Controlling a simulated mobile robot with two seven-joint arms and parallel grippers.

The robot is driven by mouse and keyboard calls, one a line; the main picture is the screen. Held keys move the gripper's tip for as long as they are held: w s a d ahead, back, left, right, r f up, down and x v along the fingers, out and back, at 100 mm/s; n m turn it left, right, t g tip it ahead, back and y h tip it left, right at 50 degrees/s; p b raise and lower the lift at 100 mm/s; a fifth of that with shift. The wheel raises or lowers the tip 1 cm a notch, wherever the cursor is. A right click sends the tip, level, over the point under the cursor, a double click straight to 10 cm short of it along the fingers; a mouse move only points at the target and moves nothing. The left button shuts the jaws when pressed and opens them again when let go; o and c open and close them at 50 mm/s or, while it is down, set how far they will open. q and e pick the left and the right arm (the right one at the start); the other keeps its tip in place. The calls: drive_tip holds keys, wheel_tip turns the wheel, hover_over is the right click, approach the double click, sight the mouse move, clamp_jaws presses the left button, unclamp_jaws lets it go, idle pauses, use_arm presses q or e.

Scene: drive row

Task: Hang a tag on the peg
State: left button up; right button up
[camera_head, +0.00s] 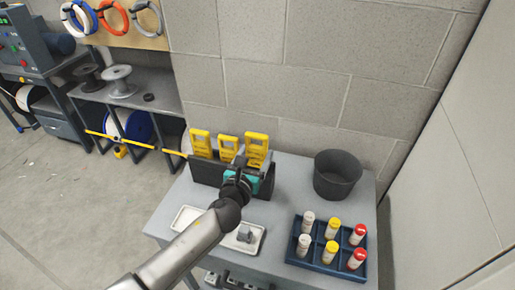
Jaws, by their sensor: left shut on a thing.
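Three yellow tags stand in a row at the dark holder (206,172) on the grey table: a left tag (200,142), a middle tag (228,145) and a right tag (257,142). My left gripper (251,163) reaches in from the lower left, over the front of the holder. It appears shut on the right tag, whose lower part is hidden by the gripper. The right tag looks slightly larger or nearer than the other two. My right gripper is not in view. I cannot make out a free peg in this view.
A dark bucket (337,176) stands at the table's back right. A blue rack (292,250) with several capped vials is at the front right. White trays (261,246) lie under my arm. Coiled cables (112,16) hang on a board at upper left, above shelves with spools (120,82).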

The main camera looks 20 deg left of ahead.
use_arm(q)
drive_tip(key=shift+s+a+r+p, duration=0.1)
drive_tip(key=shift+s+r+p, duration=0.2)
drive_tip(key=shift+s, duration=0.65)
drive_tip(key=shift+s+d+r+p, duration=0.1)
drive_tip(key=shift+s+r+p, duration=0.2)
drive_tip(key=shift+s, duration=0.65)
drive_tip(key=shift+s+a+r+p, duration=0.15)
drive_tip(key=shift+s+p, duration=0.2)
drive_tip(key=shift+s, duration=0.6)
drive_tip(key=s+f+b, duration=0.1)
drive_tip(key=s+b, duration=0.6)
drive_tip(key=b, duration=0.8)
drive_tip(key=shift+s+a+f+n+y, duration=0.2)
drive_tip(key=shift+s+a+n+y, duration=0.1)
drive_tip(key=shift+s+y, duration=0.1)
